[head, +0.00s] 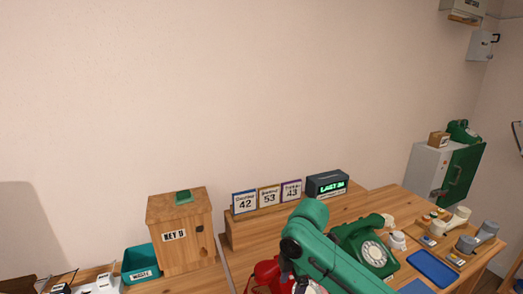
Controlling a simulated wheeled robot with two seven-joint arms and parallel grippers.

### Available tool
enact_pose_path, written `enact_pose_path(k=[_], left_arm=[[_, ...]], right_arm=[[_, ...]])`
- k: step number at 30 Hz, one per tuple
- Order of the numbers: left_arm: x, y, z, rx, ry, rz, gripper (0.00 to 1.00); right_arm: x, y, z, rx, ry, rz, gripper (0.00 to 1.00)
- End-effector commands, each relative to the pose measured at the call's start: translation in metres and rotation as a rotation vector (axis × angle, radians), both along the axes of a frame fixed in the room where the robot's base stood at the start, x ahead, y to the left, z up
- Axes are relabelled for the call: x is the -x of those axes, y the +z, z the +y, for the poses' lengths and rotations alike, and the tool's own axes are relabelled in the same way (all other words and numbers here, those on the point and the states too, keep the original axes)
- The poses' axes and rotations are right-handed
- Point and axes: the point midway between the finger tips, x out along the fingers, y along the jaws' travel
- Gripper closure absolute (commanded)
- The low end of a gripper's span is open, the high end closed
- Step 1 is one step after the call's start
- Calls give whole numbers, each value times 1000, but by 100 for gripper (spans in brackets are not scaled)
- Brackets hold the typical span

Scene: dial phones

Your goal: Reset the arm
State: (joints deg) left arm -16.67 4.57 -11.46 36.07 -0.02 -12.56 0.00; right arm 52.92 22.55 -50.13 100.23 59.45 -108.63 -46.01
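One green arm of mine (335,262) with a black joint rises from the lower right in the head view. It reaches in front of the wooden desk, between a red phone (265,272) and a green dial phone (372,252). The arm covers part of the red phone. The green phone stands upright just right of the arm, its handset on top and its pale dial showing. No gripper fingers show. My other arm is out of the picture.
A wooden box (180,232) labelled KEY stands left, beside a teal tray (141,264). Number cards (268,197) and a dark display (327,184) stand on a shelf behind the phones. A cabinet (440,168) stands at the far right.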

Motion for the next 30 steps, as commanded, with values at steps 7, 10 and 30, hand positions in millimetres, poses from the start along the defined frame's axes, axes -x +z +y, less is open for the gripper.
enact_pose_path(k=[7, 10, 30], left_arm=[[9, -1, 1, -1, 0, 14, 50], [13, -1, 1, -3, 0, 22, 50], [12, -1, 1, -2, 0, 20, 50]], right_arm=[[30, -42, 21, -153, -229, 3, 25], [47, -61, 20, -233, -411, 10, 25], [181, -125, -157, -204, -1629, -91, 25]])
